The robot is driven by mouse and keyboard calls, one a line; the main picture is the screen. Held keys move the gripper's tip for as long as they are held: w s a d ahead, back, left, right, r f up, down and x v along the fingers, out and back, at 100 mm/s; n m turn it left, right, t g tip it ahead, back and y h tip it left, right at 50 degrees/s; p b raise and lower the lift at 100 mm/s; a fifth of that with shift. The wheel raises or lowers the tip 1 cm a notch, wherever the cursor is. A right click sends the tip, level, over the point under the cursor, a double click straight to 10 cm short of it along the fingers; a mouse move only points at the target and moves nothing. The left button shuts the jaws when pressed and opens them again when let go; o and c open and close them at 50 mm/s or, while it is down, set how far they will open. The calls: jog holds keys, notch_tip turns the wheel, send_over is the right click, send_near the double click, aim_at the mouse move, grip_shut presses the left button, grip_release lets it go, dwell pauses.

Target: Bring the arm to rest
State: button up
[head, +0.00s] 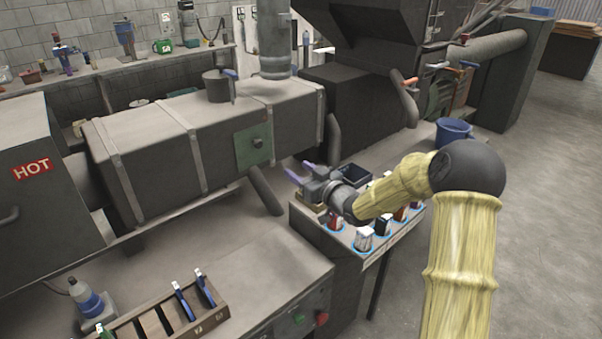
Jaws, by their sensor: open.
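My arm, in a pale yellow sleeve with a dark elbow, reaches in from the lower right of the head view and bends left. My gripper (299,172) points left, with its two purple-tipped fingers apart and nothing seen between them. It appears above or near the left end of a small stand (338,244); its exact height over the stand cannot be told. My gripper and forearm hide part of the stand's top.
Several small containers, one a white-topped cup (364,239), line the stand's front. A dark open bin (355,175) sits behind my gripper. A large grey duct (190,140) lies left. A blue bucket (453,133) stands behind my arm. The floor (555,220) at right is clear.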

jog(key=s+d+f+m+g+h+p, duration=0.1)
jog(key=s+d+m+g+h, duration=0.1)
jog(key=s, duration=0.9)
jog(key=s+d+f+m+g+h+p, duration=0.1)
jog(key=s+d+m+g+h, duration=0.2)
jog(key=s, duration=0.8)
jog(key=s+d+f+m+g+h+p, duration=0.2)
jog(key=s+d+g+h, duration=0.4)
jog(key=s, duration=0.6)
jog(key=shift+d+m+g, duration=0.3)
jog(key=shift+d, duration=0.1)
jog(key=shift+s, duration=0.1)
jog(key=shift+c, duration=1.3)
